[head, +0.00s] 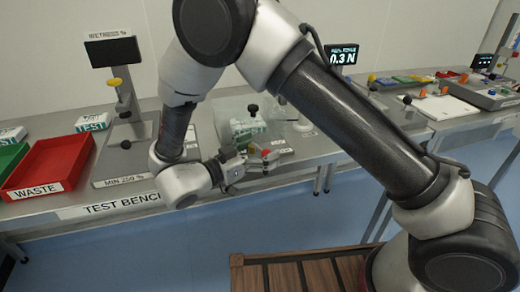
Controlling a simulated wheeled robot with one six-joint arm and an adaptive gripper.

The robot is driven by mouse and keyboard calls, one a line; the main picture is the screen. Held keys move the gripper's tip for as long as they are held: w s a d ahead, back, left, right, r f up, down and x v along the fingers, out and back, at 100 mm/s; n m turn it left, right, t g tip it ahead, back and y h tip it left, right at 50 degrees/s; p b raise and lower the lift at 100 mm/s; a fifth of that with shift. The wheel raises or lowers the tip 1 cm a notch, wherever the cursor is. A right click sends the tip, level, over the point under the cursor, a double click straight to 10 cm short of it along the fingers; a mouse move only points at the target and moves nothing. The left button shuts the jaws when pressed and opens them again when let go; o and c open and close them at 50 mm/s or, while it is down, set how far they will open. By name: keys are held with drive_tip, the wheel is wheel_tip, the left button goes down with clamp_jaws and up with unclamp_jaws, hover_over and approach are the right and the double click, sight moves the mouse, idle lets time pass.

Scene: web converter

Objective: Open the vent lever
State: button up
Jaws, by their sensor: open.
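My gripper (246,161) is at the front edge of the test bench, in the middle of the head view, and points to the right. It is open. A small red and orange part (268,153), possibly the vent lever, sits right by its fingertips. I cannot tell whether the two touch. A clear box (284,131) stands just behind, with a green and white pack (243,127) and a black knob (252,109) at it. The lever's exact position is too small to read.
The grey test bench (134,193) runs across the view. A red waste tray (48,168) and a plate with a display post (122,162) stand left of my arm. A force display (343,57) is behind. Another bench (470,117) with small coloured parts is at right.

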drive_tip(key=shift+s, duration=0.1)
drive_tip(key=v, duration=1.2)
